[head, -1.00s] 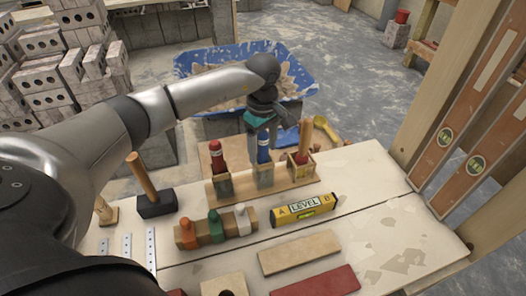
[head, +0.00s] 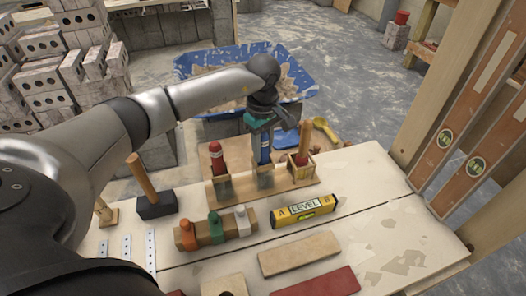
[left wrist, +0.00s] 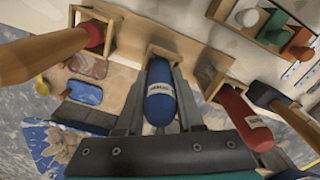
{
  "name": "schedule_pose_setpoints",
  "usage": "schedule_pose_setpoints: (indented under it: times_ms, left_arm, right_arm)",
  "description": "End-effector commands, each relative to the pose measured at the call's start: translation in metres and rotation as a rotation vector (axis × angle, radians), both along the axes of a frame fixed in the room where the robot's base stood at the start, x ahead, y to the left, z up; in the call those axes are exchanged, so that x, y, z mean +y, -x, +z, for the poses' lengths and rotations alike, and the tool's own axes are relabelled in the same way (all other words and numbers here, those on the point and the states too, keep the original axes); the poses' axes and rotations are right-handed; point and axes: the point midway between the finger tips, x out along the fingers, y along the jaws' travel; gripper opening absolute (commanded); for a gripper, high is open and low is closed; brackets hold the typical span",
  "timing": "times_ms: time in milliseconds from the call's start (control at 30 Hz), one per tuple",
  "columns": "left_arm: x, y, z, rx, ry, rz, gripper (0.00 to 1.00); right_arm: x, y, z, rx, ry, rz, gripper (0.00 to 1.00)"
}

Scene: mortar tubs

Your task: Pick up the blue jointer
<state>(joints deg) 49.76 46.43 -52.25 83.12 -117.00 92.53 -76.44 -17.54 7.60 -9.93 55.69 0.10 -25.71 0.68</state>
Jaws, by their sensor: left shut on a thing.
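The blue jointer (head: 265,152) stands upright in the middle slot of a wooden rack (head: 231,188). Its blue handle (left wrist: 160,100) with a white label lies between my left gripper's fingers in the left wrist view. My left gripper (head: 264,132) points down from above and is shut on the handle. The fingertips (left wrist: 159,74) lie along both sides of it. The jointer's lower part is hidden in the slot. My right gripper is in neither view.
A red-handled tool (head: 216,157) and a wooden-handled one (head: 304,138) stand in the slots on either side. A yellow level (head: 304,210), a block with coloured pegs (head: 215,230) and a mallet (head: 155,203) lie in front. A blue mortar tub (head: 195,65) is behind the bench.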

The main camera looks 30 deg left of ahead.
Motion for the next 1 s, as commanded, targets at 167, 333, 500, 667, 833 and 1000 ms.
schedule_pose_setpoints:
  times_ms: [167,333,500,667,833,1000]
  left_arm:
    - [0.000,0.000,0.001,-0.001,0.000,0.000,0.00]
    - [0.000,-0.001,0.008,-0.002,-0.001,0.000,0.00]
    - [0.000,-0.001,0.026,-0.003,0.000,0.000,0.00]
    - [0.000,-0.001,0.052,-0.004,0.000,0.000,0.00]
    - [0.000,-0.001,0.084,-0.005,0.000,0.000,0.00]
    - [0.000,-0.001,0.127,-0.007,0.001,0.000,0.00]
  right_arm:
    - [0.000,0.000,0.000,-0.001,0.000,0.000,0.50]
    - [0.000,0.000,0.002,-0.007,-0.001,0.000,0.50]
    - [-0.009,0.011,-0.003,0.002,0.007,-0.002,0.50]
    - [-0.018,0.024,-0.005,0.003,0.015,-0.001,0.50]
    - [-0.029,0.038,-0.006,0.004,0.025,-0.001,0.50]
    - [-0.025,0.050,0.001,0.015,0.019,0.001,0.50]
